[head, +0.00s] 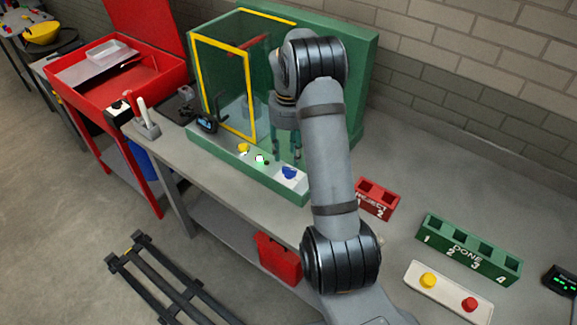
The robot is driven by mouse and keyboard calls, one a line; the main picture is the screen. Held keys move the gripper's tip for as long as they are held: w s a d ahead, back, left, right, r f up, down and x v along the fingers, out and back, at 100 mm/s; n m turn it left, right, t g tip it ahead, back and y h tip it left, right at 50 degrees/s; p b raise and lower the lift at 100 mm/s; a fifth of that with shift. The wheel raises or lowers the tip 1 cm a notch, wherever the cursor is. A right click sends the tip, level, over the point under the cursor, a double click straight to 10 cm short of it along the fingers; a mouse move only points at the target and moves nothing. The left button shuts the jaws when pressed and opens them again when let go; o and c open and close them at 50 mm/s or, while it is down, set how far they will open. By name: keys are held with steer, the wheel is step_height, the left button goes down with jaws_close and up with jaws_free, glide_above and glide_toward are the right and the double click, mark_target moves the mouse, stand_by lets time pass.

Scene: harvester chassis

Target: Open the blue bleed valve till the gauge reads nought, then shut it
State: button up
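The blue bleed valve (289,172) is a small blue handle on a white patch at the right end of the green machine's front ledge. My gripper (286,156) points down just above and behind the valve in the picture. Its two fingers stand apart with nothing seen between them; whether they touch the valve is hard to tell. A small dark display (207,125) stands at the ledge's left end, too small to read. A white round item with a green glow (261,160) sits left of the valve. I cannot tell which of these is the gauge.
The green machine (340,60) has a yellow-framed clear guard (222,85). A yellow knob (243,148) is on its ledge. Right are a red reject rack (377,197), a green done rack (470,250) and a button panel (448,290). A red cabinet (120,75) stands left.

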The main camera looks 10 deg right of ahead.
mark_target(289, 170)
step_height(289, 170, down, 7)
steer(key=shift+p, duration=0.9)
steer(key=shift+c, duration=1.2)
jaws_close()
